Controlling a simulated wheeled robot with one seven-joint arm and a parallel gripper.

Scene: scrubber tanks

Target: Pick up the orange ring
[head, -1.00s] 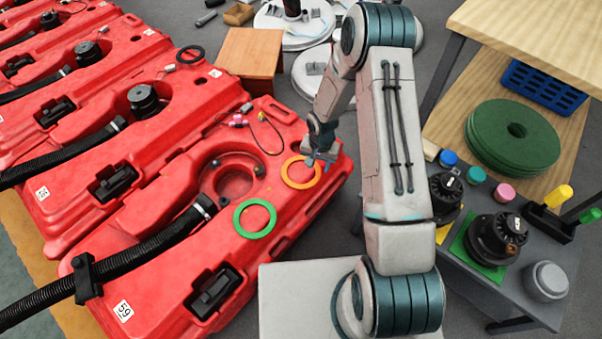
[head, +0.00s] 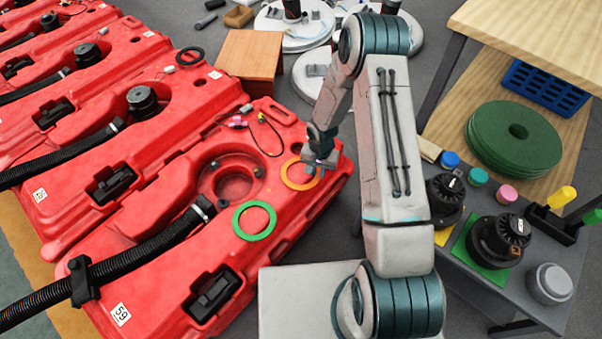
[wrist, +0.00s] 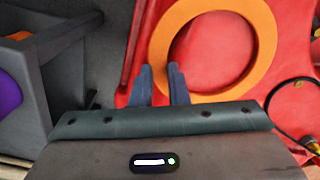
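The orange ring (head: 288,180) lies flat on the red tank (head: 270,262) nearest me, at its right end. My gripper (head: 317,172) is over the right side of the ring in the head view and hides part of it. In the wrist view the ring (wrist: 262,30) fills the top middle. I cannot tell the height of the tips above the tank.
A green ring (head: 254,220) lies left of and nearer than the orange ring. A thin black cable (head: 268,135) lies behind it. More red tanks stand to the left. A trolley (head: 546,315) with black caps stands at the right.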

